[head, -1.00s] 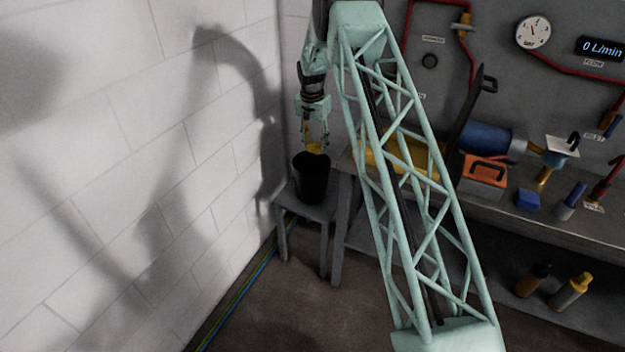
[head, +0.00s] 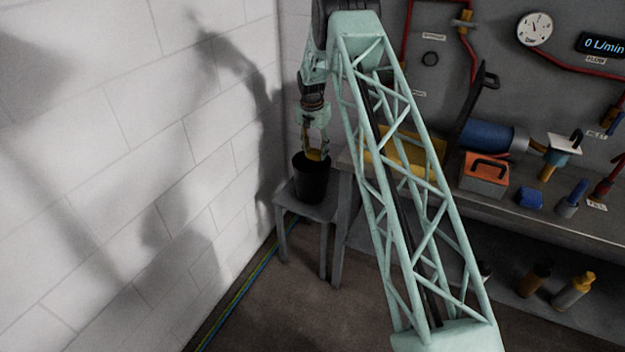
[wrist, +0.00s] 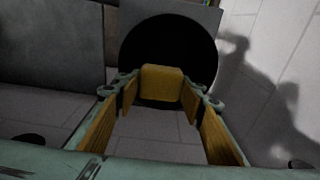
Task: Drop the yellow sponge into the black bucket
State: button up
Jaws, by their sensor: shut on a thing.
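The black bucket (head: 311,184) stands upright on a small grey stool in the head view. In the wrist view the round dark mouth of the bucket (wrist: 168,40) lies beyond the fingertips. My gripper (head: 315,153) points down at the bucket's opening. In the wrist view my gripper (wrist: 160,92) is shut on the yellow sponge (wrist: 161,83), which sits between the fingertips and overlaps the near part of the bucket mouth. How deep the sponge is relative to the rim I cannot tell exactly.
The grey stool (head: 318,212) stands beside a workbench (head: 580,222) and near the white block wall (head: 110,180). The bench carries an orange toolbox (head: 484,176), a blue cylinder (head: 490,137) and a yellow object (head: 405,150) behind my arm.

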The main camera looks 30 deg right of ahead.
jog(key=shift+f, duration=0.85)
jog(key=o, duration=0.9)
jog(key=r, duration=0.7)
jog(key=a+r, duration=0.1)
jog(key=r, duration=0.2)
jog(key=shift+s+r, duration=0.3)
jog(key=shift+s, duration=0.05)
jog(key=shift+s+a+r, duration=0.1)
jog(key=shift+r, duration=0.55)
